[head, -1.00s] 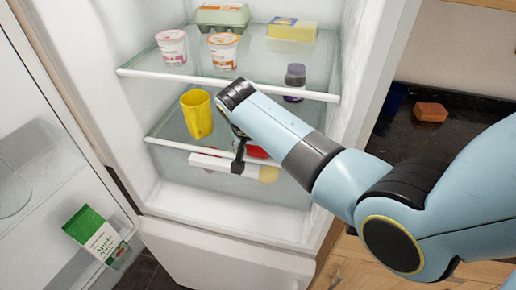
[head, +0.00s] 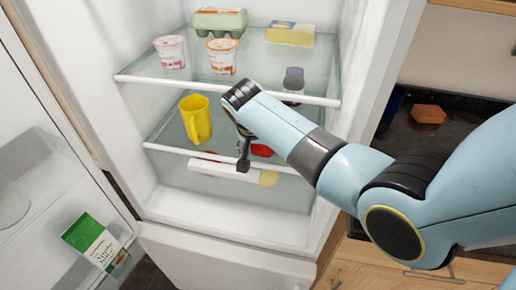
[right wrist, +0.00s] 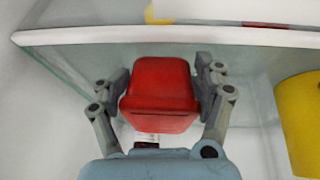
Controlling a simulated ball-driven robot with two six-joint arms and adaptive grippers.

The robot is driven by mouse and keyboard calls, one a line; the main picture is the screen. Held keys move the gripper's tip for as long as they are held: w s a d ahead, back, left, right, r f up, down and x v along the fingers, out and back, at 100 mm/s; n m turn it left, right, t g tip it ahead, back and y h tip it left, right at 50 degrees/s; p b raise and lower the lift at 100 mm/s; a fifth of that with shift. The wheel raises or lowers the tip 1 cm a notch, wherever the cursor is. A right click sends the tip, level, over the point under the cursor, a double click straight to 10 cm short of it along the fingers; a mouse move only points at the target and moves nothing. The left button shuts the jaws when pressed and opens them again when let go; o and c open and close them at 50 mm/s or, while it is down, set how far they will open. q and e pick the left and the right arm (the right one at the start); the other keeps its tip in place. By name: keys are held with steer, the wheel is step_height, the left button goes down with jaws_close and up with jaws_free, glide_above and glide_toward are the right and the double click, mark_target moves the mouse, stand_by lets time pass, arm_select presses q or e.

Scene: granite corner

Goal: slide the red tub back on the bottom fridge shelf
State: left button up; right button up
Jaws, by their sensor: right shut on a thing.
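The red tub (right wrist: 160,92) sits between the two fingers of my right gripper (right wrist: 160,88) in the right wrist view, with the fingers against its sides. In the head view only a bit of the red tub (head: 261,150) shows at the front of the lower glass shelf (head: 168,131), behind my right gripper (head: 243,162). My arm hides much of the tub and the right part of that shelf. I cannot tell whether the tub's base touches the glass. My left gripper is in neither current view.
A yellow pitcher (head: 195,117) stands left of the tub; it shows at right in the wrist view (right wrist: 302,120). A purple-capped bottle (head: 293,82) stands behind. The upper shelf (head: 240,88) holds cups and cartons. The fridge wall (head: 362,85) is close to my arm.

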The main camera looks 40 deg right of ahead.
steer(key=shift+w+d+r, duration=0.15)
steer(key=shift+w+r, duration=0.1)
